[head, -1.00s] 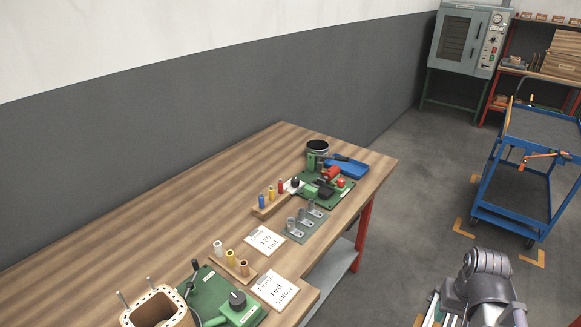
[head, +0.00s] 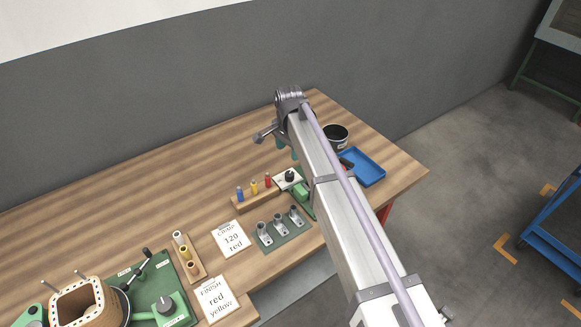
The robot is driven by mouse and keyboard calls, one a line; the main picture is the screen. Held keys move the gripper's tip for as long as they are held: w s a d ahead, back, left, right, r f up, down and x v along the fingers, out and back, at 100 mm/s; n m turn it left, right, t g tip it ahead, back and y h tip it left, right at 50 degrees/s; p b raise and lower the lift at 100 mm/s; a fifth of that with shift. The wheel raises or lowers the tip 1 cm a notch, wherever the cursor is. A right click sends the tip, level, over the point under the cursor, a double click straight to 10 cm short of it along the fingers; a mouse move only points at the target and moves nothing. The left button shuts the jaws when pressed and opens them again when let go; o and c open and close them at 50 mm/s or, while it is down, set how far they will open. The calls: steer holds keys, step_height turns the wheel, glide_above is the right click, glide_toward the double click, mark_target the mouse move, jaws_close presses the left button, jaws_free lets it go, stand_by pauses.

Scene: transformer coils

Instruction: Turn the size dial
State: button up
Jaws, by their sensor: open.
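A black dial knob (head: 289,176) sits on a white plate at the green crimp board (head: 309,203), beside my arm. I cannot read which one is marked for size. My gripper (head: 288,149) hangs down mostly behind my arm; only its teal fingertips show, apart and with nothing seen between them. They appear just above and behind the first knob in the picture; I cannot tell the height gap. My arm hides most of the crimp board.
A wooden rack (head: 258,199) with blue, yellow and red pieces stands left of the first knob. Grey terminals on a green plate (head: 282,230) and a card (head: 230,238) lie in front. A black pot (head: 335,136) and blue tray (head: 364,167) are right. The back left bench is clear.

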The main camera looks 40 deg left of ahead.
mark_target(290, 173)
step_height(290, 173, down, 11)
steer(key=b, duration=1.1)
steer(key=shift+r, duration=0.1)
steer(key=c, duration=0.9)
steer(key=shift+c, duration=0.2)
